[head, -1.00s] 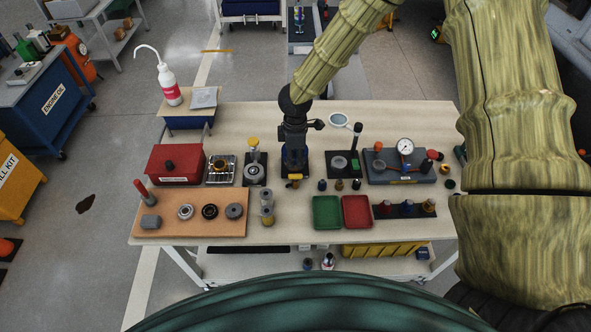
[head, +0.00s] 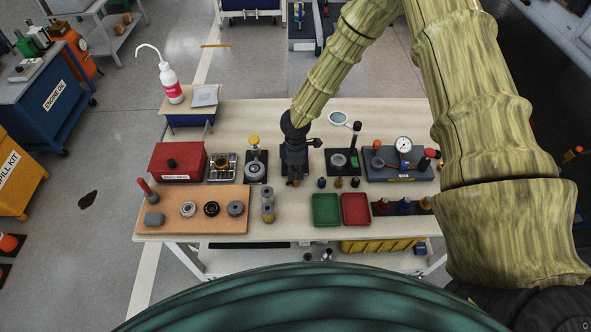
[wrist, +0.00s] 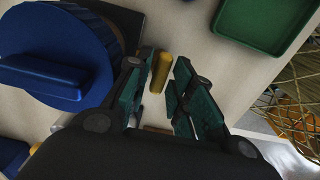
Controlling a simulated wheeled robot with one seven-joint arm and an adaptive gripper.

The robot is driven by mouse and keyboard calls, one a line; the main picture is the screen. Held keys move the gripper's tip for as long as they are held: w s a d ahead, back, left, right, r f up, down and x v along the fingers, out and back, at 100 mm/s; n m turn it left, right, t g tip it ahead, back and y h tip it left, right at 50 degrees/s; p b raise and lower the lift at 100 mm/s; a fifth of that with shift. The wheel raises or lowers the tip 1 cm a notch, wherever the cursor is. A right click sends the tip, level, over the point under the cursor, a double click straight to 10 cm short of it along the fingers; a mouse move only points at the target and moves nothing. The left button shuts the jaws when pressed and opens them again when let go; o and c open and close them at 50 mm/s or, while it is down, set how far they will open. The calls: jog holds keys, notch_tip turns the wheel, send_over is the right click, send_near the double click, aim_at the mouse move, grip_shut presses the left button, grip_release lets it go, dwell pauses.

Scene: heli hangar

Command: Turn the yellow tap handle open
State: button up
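The yellow tap handle (wrist: 160,73) shows in the wrist view as a short yellow bar. It lies between the two dark green fingers of my gripper (wrist: 165,62), with a visible gap to at least the right finger. The fingers are apart, so my gripper is open. A blue round body with a raised blue bar (wrist: 55,78) is left of the handle in the wrist view. In the head view my gripper (head: 294,178) points down over the middle of the bench and hides most of the tap. Whether a finger touches the handle, I cannot tell.
On the bench (head: 285,230), a green tray (head: 326,210) and a red tray (head: 356,209) are right and in front. A yellow-topped device (head: 255,165) stands to the left, a magnifier stand (head: 343,163) and gauge block (head: 398,163) to the right. Small knobs lie close by.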

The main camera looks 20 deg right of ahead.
grip_shut()
jog(key=shift+f+m+b, duration=0.1)
jog(key=shift+m+b, duration=0.2)
jog(key=shift+b, duration=0.1)
jog(key=m+b, duration=0.2)
jog(key=shift+m, duration=0.3)
jog(key=m+b, duration=0.2)
jog(key=m, duration=0.2)
jog(key=shift+m+b, duration=0.4)
jog(key=m+b, duration=0.1)
jog(key=m, duration=0.4)
jog(key=shift+b, duration=0.35)
jog(key=shift+m+b, duration=0.35)
jog(key=shift+m, duration=2.05)
